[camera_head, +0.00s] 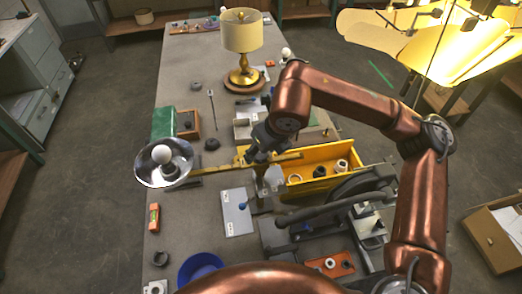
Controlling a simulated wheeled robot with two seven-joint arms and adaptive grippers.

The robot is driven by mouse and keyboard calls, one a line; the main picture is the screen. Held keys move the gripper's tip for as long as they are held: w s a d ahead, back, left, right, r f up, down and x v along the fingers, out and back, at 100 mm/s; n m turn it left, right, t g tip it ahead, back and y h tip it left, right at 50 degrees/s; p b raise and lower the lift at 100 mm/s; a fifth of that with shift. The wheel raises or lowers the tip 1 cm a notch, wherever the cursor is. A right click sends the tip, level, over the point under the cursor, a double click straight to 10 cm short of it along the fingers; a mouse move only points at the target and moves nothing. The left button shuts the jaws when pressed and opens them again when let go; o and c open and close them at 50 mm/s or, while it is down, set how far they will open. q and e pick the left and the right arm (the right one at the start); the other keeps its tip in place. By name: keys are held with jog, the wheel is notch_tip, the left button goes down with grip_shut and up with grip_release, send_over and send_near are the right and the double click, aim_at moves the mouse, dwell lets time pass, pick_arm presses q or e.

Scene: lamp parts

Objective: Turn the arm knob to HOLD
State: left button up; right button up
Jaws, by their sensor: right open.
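A grey panel (236,219) with small white labels lies on the table near the middle. A small blue knob (242,205) sits at its right side. The label text is too small to read, so I cannot tell the knob's setting. A lamp arm (225,164), a yellow bar, runs behind the panel to a shiny bowl-shaped lamp head (150,172) with a white bulb (162,154). My right gripper (260,156) points down over the right end of this bar, beyond the panel. It is open; I cannot tell whether it touches the bar. My left gripper is not in view.
A yellow bin (342,150) with small parts stands right of my right gripper. A brass table lamp (241,38) stands at the back. A blue bowl (200,266) and an orange level (153,217) are at the front left.

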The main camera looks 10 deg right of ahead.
jog(key=v, duration=1.2)
jog(key=shift+a, duration=0.1)
